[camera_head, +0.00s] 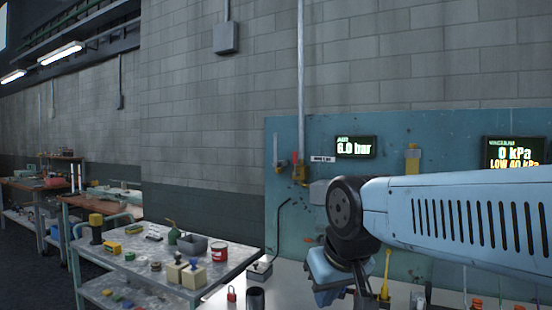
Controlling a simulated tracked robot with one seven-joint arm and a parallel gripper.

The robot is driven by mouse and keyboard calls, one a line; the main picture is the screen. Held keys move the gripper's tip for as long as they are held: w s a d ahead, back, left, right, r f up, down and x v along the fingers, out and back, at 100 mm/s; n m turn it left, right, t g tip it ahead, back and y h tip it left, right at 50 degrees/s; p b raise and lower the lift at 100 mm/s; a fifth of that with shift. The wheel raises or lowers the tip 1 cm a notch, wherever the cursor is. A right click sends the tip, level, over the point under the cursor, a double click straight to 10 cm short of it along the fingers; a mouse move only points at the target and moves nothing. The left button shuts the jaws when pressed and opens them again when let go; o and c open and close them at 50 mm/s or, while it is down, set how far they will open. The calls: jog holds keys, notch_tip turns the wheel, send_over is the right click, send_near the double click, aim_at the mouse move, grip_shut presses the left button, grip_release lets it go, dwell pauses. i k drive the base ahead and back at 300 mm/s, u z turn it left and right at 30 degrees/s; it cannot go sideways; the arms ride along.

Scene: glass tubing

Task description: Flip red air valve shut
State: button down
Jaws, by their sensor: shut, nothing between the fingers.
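A small valve assembly with brass and red parts (299,172) sits on the blue wall panel (400,127), at the foot of a vertical grey pipe. It is small in the picture, and I cannot tell which way its handle points. The air display (356,147) to its right reads 6.0 bar. My blue arm reaches in from the right, and its dark wrist joint is in front of the panel, below and right of the valve. My gripper's fingers cannot be made out; the arm's end runs down toward the bottom edge.
A second display (515,153) at right reads 0 kPa and LOW 40 kPa. A grey cart (125,262) at left holds several small items, including a red can (219,252). A red padlock (232,294) lies near the front. A bent black rod (275,232) stands below the valve.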

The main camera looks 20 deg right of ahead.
aim_at(296, 174)
jog(key=z, duration=0.05)
jog(key=i, duration=0.9)
jog(key=u, duration=0.05)
